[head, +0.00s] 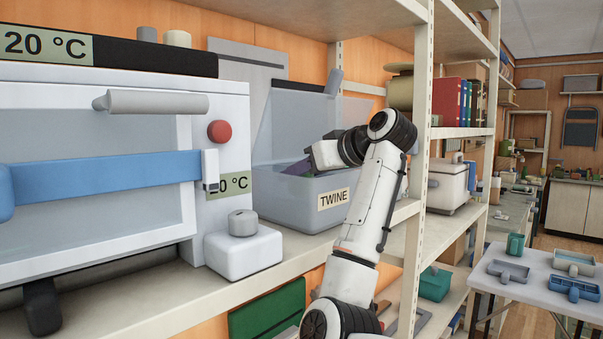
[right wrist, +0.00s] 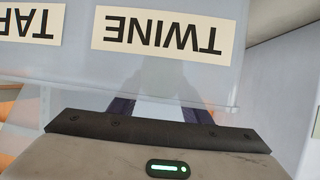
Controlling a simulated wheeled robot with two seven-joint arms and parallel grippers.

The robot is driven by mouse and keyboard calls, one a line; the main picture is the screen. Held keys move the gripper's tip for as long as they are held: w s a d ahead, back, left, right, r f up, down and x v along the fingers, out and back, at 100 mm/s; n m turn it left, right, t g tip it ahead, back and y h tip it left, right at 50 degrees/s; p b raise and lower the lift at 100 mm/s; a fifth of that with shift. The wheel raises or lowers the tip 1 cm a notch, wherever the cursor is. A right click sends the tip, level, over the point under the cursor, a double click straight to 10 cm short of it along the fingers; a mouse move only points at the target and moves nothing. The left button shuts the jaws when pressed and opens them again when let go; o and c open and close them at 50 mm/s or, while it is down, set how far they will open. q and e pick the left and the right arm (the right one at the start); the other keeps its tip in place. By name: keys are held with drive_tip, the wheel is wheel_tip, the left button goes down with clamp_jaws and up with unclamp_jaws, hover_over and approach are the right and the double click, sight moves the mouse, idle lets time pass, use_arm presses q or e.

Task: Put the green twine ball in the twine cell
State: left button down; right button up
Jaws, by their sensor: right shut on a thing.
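A grey-blue translucent crate (head: 283,205) with a raised lid stands on the shelf, its front labelled TWINE. My right arm reaches over its right side, and my right gripper (head: 298,168) is at the crate's opening, its tips partly hidden. In the right wrist view the TWINE label (right wrist: 163,35) is upside down, close ahead of my right gripper (right wrist: 158,110), with a second, cut-off label on its left. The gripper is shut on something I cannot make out. No green twine ball shows in either view. My left gripper is not in view.
A small white box with a grey knob (head: 243,250) sits before the crate. A shelf upright (head: 422,130) rises right of my arm.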

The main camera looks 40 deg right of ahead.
drive_tip(key=shift+f, duration=0.2)
idle(0.3)
drive_tip(key=o, duration=1.3)
drive_tip(key=shift+o, duration=0.2)
drive_tip(key=shift+f, duration=0.1)
